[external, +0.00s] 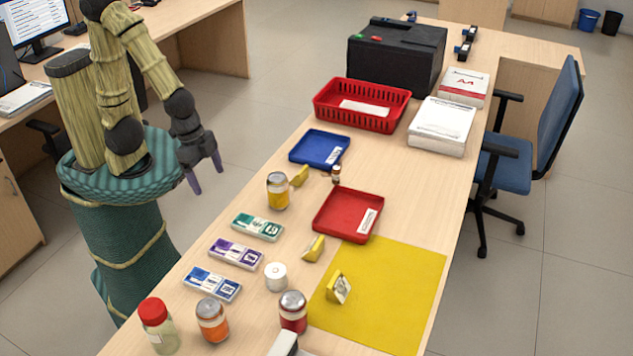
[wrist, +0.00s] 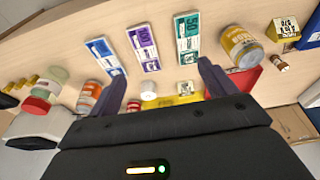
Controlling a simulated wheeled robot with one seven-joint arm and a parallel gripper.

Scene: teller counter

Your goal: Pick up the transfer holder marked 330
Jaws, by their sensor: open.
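Three small yellow wedge-shaped holders stand on the counter: one beside the blue tray (external: 300,176), one in front of the red tray (external: 314,248), and one on the yellow mat (external: 338,288). The wrist view shows one holder with a dark-printed label at the upper right (wrist: 287,30) and another between the fingers (wrist: 186,88). I cannot surely read 330 on any of them. My gripper (external: 206,174) is open and empty, hanging left of the counter, apart from every holder. Its fingers (wrist: 161,68) are spread in the wrist view.
Green, purple and blue label cards (external: 235,253) lie along the near-left counter edge. A yellow can (external: 278,190), small brown bottle (external: 336,174), white roll (external: 276,276) and other jars stand around the holders. A red basket (external: 328,112) and black machine (external: 390,65) stand farther back.

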